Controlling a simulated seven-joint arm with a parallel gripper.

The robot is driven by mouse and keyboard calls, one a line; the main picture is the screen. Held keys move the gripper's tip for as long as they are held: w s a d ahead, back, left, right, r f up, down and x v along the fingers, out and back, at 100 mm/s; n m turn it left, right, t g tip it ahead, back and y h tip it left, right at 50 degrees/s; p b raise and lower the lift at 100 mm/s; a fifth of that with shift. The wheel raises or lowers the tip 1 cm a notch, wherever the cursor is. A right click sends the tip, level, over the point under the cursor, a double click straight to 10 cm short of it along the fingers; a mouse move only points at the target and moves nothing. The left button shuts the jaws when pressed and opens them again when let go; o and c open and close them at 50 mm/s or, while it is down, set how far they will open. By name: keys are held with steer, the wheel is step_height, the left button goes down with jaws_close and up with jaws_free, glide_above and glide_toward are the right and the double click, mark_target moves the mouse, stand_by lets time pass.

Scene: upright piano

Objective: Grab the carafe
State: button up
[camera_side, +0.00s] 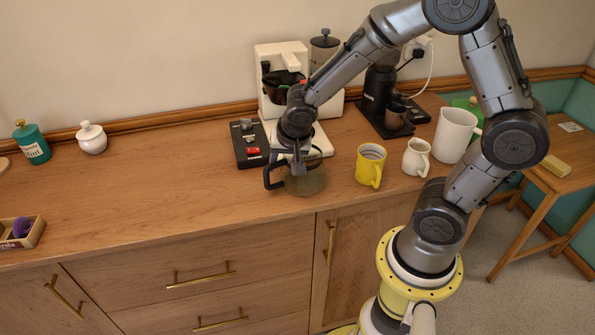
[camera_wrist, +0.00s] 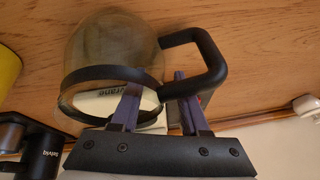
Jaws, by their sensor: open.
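The carafe (camera_side: 308,181) is a clear glass pot with a black rim band and black handle (camera_side: 270,177). It stands near the counter's front edge, in front of the coffee maker. In the wrist view the glass body (camera_wrist: 110,42) is at the upper left, and the handle (camera_wrist: 212,62) loops out to its right. My gripper (camera_side: 297,168) is pointing down at the carafe. In the wrist view my gripper (camera_wrist: 156,80) is open. Its left finger overlaps the rim and its right finger shows within the handle loop. I cannot tell whether either finger touches.
A yellow mug (camera_side: 370,166), white creamer (camera_side: 416,158) and white pitcher (camera_side: 454,136) stand to the right. The counter (camera_side: 150,185) to the left is mostly clear.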

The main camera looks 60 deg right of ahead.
jaws_close()
steer(key=shift+s+f, duration=0.15)
stand_by(1.3)
